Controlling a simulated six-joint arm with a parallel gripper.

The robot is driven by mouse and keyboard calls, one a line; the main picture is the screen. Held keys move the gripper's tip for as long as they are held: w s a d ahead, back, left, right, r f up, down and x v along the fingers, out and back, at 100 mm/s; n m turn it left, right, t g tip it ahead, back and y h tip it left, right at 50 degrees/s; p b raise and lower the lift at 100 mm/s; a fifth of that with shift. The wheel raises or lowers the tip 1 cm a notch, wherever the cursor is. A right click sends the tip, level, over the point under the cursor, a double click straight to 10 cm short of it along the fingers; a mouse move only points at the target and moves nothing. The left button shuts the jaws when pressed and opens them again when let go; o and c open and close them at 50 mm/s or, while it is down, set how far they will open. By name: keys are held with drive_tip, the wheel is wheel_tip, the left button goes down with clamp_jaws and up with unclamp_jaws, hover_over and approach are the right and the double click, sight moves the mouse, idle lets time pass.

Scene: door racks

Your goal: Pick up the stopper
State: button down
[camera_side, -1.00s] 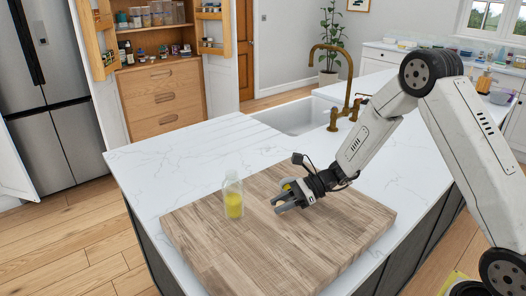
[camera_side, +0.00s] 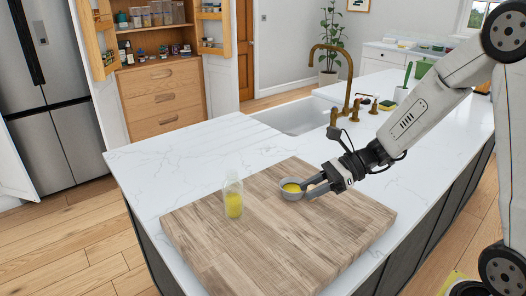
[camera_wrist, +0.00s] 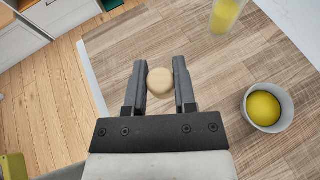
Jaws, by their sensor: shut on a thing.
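A round beige stopper (camera_wrist: 160,82) sits between the two grey fingers of my gripper (camera_wrist: 160,85) in the wrist view. My gripper is shut on it. In the side view my gripper (camera_side: 318,188) is over the right part of the wooden board, just right of the bowl, and the stopper cannot be made out there. A clear bottle (camera_side: 233,198) with yellow contents stands on the left part of the board. It also shows at the top of the wrist view (camera_wrist: 226,15).
A small grey bowl (camera_side: 292,194) with yellow contents is on the board, close to my gripper; it is at right in the wrist view (camera_wrist: 286,108). The wooden board (camera_side: 270,245) lies on a white counter (camera_side: 180,165). A sink (camera_side: 290,118) with a brass tap is behind.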

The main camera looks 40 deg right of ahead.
drive_tip(key=shift+s+d+r, duration=0.1)
drive_tip(key=shift+s+r, duration=0.25)
drive_tip(key=shift+s, duration=0.5)
drive_tip(key=shift+s+r, duration=0.4)
drive_tip(key=shift+s, duration=0.4)
drive_tip(key=shift+s+d+r, duration=0.1)
drive_tip(key=shift+s+r, duration=0.25)
drive_tip(key=shift+s, duration=0.5)
drive_tip(key=shift+w, duration=0.15)
